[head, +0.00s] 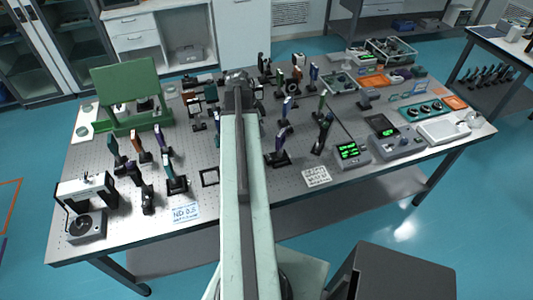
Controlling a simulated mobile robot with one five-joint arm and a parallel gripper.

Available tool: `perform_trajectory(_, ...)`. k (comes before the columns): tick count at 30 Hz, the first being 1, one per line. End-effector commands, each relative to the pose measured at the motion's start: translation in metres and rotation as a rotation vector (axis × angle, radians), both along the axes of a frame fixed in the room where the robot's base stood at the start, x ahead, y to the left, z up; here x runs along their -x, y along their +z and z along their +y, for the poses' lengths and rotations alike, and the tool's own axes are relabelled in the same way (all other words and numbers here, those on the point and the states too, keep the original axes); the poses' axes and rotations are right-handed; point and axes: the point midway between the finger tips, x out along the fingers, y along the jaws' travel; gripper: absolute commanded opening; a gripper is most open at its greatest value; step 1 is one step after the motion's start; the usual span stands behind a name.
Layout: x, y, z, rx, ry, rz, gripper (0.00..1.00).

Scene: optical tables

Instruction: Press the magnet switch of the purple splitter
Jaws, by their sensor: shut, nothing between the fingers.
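My arm reaches from the bottom middle over the optical table (335,190), and my gripper (238,78) is at its far end, small and dark above the table's back half. It is shut and empty. A purple-edged optic on a black base (280,138) stands upright just right of my arm, nearer than my gripper. Another purplish optic (160,138) stands on the left part of the table. I cannot tell for sure which is the purple splitter, and its magnet switch is too small to make out. My gripper appears apart from both.
A green stand (128,85) is at the back left and a grey device (86,226) at the front left. Several mounted optics crowd the back middle. Boxes with green displays (348,151) and a white tray (443,131) are at right.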

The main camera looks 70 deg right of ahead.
Motion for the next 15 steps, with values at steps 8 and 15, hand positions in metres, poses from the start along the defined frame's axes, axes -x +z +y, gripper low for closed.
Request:
perform_trajectory(8,0.004,-0.015,-0.002,0.000,-0.003,0.000,0.00)
perform_trajectory(15,0.014,-0.059,-0.008,0.000,-0.003,0.000,0.00)
